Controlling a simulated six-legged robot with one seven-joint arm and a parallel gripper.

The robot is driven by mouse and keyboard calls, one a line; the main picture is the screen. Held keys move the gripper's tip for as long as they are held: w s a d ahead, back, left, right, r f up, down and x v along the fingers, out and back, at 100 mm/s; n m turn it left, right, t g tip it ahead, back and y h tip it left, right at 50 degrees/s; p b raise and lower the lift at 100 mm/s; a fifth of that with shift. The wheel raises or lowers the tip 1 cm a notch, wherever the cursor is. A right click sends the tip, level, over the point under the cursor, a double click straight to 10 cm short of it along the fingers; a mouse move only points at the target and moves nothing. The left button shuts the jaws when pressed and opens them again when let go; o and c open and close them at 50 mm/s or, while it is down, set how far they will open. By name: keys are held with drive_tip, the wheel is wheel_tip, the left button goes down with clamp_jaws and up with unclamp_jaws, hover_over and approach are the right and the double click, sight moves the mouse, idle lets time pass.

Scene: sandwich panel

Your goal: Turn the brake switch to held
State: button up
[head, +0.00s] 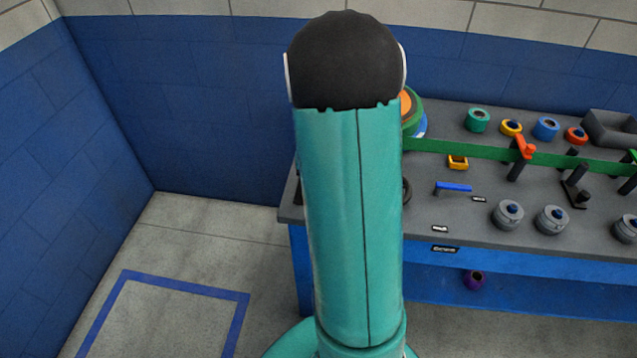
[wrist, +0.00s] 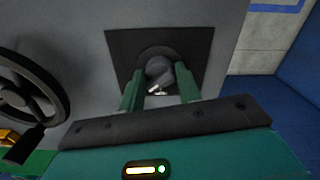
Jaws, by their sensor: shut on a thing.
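The brake switch is a round grey knob (wrist: 159,68) on a dark square plate (wrist: 121,48), seen in the wrist view. A small pale mark shows on the knob's near side, between the fingers. My gripper (wrist: 161,82) has its two green fingers on either side of the knob and is shut on it. I cannot read any position labels around the switch. In the head view my own arm stands in front, so the switch and my gripper are hidden there.
A black handwheel (wrist: 32,92) stands left of the switch in the wrist view. In the head view the grey panel top (head: 430,212) carries a green bar (head: 462,149), a blue handle (head: 453,187) and several knobs. Open floor (head: 180,250) lies left of the panel.

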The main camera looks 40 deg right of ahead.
drive_tip(key=o, duration=1)
drive_tip(key=shift+c, duration=0.2)
wheel_tip(320, 180, up, 14)
drive_tip(key=shift+f, duration=0.1)
drive_tip(key=s+a+r+n+t, duration=0.2)
drive_tip(key=a+r+n, duration=0.35)
drive_tip(key=a, duration=0.85)
drive_tip(key=s+a+r+n+t, duration=0.2)
drive_tip(key=s+a, duration=0.6)
drive_tip(key=a, duration=0.5)
drive_tip(key=shift+s+r+n+t, duration=0.3)
drive_tip(key=shift+r+n+t, duration=0.05)
drive_tip(key=shift+r+t, duration=0.5)
